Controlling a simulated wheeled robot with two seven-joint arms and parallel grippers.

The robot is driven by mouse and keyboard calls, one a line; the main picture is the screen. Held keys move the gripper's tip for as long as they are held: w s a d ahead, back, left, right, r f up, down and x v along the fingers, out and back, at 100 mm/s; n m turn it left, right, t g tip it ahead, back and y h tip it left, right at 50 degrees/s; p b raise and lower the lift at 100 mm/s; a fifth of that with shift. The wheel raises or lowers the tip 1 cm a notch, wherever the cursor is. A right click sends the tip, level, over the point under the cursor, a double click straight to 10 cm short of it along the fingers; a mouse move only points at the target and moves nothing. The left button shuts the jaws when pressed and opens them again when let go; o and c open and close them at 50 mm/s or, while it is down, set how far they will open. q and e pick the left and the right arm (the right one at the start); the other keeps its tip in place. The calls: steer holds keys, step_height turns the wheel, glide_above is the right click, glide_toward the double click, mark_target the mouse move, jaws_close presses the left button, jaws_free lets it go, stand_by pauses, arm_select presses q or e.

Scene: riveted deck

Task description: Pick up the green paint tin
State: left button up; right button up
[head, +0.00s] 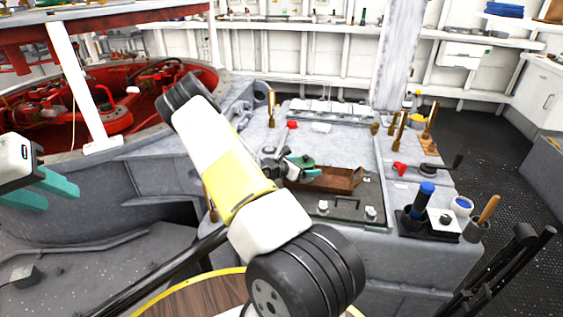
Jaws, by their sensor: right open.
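A small green round thing (301,160), which looks like the green paint tin, stands on the grey deck housing near the middle of the head view. It is partly hidden by my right gripper. My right gripper (310,169) has teal fingers and is open in front of it, close by; I cannot tell whether they touch. My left gripper (42,190) is at the left edge, far from the tin, with its teal fingers apart and nothing between them.
A brown open tray (338,180) lies just right of my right gripper. A black holder with a blue-topped item (424,196), a mug with a wooden handle (484,215) and brass upright rods (397,133) stand further right. A red machinery pit (115,115) is at left.

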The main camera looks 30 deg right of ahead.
jaws_close()
stand_by(0.3)
